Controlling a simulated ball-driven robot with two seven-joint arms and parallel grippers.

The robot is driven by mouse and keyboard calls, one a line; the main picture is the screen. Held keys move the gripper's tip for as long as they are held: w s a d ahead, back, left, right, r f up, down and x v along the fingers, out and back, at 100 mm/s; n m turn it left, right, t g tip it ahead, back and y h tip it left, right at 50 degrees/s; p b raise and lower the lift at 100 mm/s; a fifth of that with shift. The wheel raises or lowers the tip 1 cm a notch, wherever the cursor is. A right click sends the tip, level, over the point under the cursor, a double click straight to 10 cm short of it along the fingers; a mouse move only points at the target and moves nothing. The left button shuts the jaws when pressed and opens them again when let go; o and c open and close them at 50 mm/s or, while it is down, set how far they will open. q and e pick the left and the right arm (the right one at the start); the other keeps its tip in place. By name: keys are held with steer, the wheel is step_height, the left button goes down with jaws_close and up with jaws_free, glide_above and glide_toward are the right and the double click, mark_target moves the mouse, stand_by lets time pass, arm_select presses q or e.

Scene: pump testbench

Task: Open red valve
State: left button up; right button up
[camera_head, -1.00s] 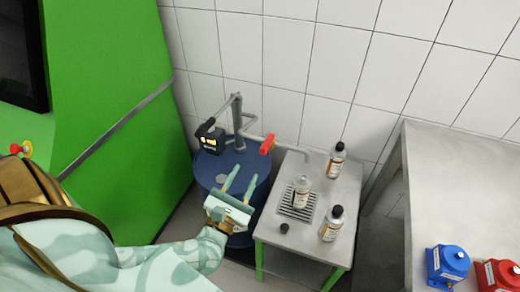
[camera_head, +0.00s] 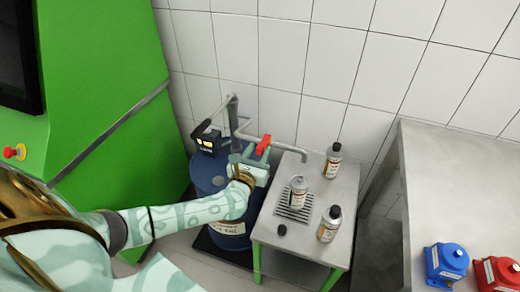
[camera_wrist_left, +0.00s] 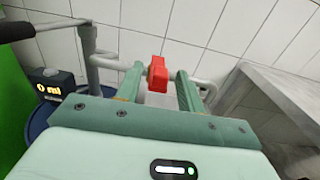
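The red valve (camera_head: 263,145) is a small red handle on the grey pipe that runs from the blue barrel (camera_head: 212,178) toward the metal side table. My left gripper (camera_head: 256,158) is at the valve, seen from above and behind. In the left wrist view the red valve (camera_wrist_left: 158,72) stands between the two fingers of my left gripper (camera_wrist_left: 159,78), closer to the left finger. A gap shows between the valve and the right finger, so the gripper is open. My right gripper is not in view.
The side table (camera_head: 337,190) holds an open bottle on a drain grid (camera_head: 294,207), two capped bottles and a black cap (camera_head: 281,230). A pump display (camera_wrist_left: 52,88) reads "0 ml". The green cabinet (camera_head: 95,100) is left; a steel bench (camera_head: 465,185) is right.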

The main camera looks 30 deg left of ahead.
arm_select(q)
steer(key=shift+x, duration=0.8)
jaws_close()
